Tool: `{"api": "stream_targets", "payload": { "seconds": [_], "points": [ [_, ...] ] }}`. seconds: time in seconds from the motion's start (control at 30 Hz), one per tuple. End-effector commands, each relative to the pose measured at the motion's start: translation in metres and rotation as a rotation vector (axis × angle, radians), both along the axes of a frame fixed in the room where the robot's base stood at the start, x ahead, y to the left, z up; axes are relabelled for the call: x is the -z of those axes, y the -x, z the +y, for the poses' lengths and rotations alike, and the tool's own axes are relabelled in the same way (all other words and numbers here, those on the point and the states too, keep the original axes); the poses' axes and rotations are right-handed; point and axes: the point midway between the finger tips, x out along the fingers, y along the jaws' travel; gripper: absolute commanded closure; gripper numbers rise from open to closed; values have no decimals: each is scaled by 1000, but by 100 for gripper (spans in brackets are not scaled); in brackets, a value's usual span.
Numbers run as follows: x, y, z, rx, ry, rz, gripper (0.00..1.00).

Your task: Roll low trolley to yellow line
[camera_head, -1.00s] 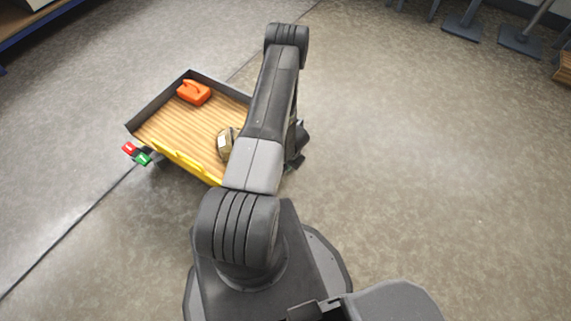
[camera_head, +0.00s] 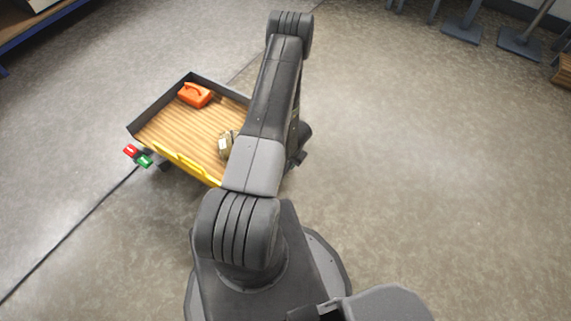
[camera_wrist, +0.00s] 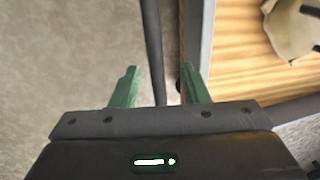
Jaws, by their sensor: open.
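The low trolley (camera_head: 175,135) has a wooden deck with grey sides and a yellow rail (camera_head: 185,163) along its near edge. Its right part is hidden behind my arm in the head view. In the wrist view its deck (camera_wrist: 240,70) and grey edge fill the right side. My gripper (camera_wrist: 160,70) is open, with green fingers pointing down. A dark bar (camera_wrist: 153,40) runs between the fingers, apart from both as far as I can see; it looks like part of the trolley. No yellow floor line shows in either view.
Grey stands (camera_head: 520,40) are at the back right; the floor on the right is clear.

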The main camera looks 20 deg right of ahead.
Motion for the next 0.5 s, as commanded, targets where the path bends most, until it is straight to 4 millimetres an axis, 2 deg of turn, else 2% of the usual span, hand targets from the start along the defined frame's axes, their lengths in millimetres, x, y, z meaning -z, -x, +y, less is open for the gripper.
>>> {"api": "stream_targets", "payload": {
  "seconds": [0.03, 0.2, 0.33, 0.5],
  "points": [
    [-18, 2, -2, 0, 0, -1, 59],
    [-54, 7, -6, 0, 1, -2, 59],
    [-74, 10, -8, -1, 0, -2, 59],
    [-85, 12, -9, -2, 0, -1, 59]
  ]
}}
